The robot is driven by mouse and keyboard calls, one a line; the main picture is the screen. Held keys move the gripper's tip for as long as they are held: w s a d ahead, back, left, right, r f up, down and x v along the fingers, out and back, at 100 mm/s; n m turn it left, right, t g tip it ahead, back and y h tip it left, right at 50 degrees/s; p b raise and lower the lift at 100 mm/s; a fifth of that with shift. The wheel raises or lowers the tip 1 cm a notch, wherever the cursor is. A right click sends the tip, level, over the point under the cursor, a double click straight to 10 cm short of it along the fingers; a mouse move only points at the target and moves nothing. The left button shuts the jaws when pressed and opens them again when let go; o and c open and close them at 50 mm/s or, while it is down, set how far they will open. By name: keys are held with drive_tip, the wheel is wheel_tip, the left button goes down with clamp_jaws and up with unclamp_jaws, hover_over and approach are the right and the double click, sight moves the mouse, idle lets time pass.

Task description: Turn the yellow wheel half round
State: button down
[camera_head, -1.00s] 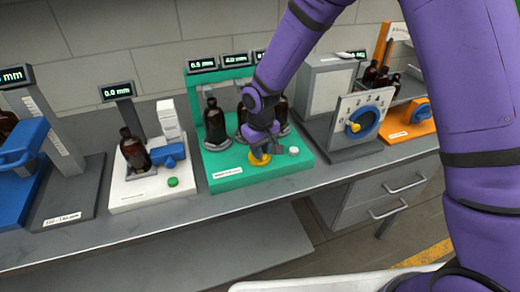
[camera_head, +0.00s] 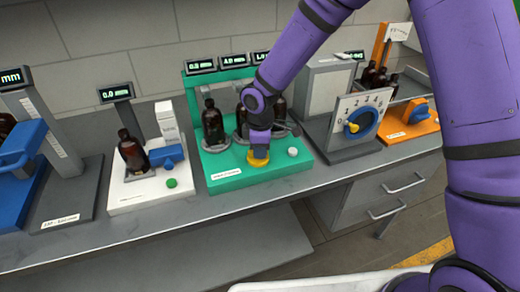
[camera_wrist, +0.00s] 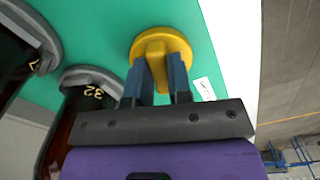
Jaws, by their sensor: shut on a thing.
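The yellow wheel (camera_head: 258,158) is on the front of the green station (camera_head: 228,178), and it also shows in the wrist view (camera_wrist: 140,44). It is a round disc with a raised bar across its middle. My gripper (camera_wrist: 164,68) is over the wheel with its two blue-grey fingers on either side of the raised bar, shut on it. In the head view my gripper (camera_head: 259,150) hides the wheel's back part.
Amber bottles (camera_head: 212,122) stand in grey holders behind the wheel. A white knob (camera_head: 292,152) is to its right. A white station (camera_head: 140,196) is at left, a dial panel (camera_head: 362,120) at right. Displays top the green station's back.

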drive_tip(key=shift+w+n, duration=0.15)
drive_tip(key=shift+n, duration=1.75)
drive_tip(key=c, duration=1)
unclamp_jaws()
drive_tip(key=shift+c, duration=0.2)
drive_tip(key=shift+r, duration=0.1)
wheel_tip(320, 180, up, 11)
drive_tip(key=shift+f, duration=0.2)
drive_tip(key=shift+r, duration=0.1)
